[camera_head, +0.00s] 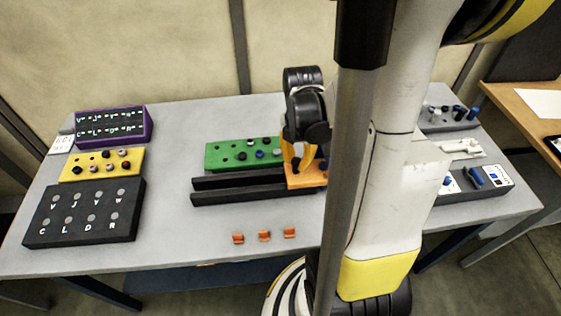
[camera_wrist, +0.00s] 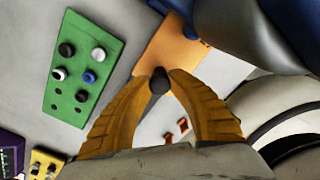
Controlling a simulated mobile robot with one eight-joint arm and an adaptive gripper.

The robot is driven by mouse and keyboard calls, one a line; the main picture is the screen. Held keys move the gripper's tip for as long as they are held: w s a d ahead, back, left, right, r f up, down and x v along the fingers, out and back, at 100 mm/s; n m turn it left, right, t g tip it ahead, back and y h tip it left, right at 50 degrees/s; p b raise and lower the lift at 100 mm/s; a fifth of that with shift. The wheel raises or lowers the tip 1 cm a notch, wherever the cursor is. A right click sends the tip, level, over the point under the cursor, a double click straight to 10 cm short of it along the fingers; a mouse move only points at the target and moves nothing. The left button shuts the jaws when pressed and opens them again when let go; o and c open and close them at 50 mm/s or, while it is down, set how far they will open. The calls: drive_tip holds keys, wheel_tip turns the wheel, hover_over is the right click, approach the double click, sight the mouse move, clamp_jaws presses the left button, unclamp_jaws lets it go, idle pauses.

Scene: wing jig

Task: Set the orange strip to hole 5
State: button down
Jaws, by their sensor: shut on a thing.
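The orange strip (camera_head: 306,179) lies at the right end of the dark rails (camera_head: 235,191), partly hidden behind my arm. It also shows in the wrist view (camera_wrist: 170,51), past my fingertips. My gripper (camera_head: 301,160) is over the strip. In the wrist view its yellow fingers (camera_wrist: 159,80) are shut on a small dark knob (camera_wrist: 159,83) at the near edge of the strip. I cannot tell whether the knob is fixed to the strip. No hole numbers are readable.
A green board (camera_head: 225,154) with pegs stands behind the rails. Several small orange clips (camera_head: 264,236) lie in front. A yellow board (camera_head: 80,172), a black lettered box (camera_head: 85,212) and a purple box (camera_head: 130,126) stand left. Bare table separates them from the rails.

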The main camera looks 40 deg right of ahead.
drive_tip(key=shift+s+d, duration=0.65)
drive_tip(key=shift+d, duration=0.2)
drive_tip(key=c, duration=1.2)
unclamp_jaws()
drive_tip(key=shift+o, duration=0.2)
drive_tip(key=shift+r, duration=0.1)
wheel_tip(320, 180, up, 12)
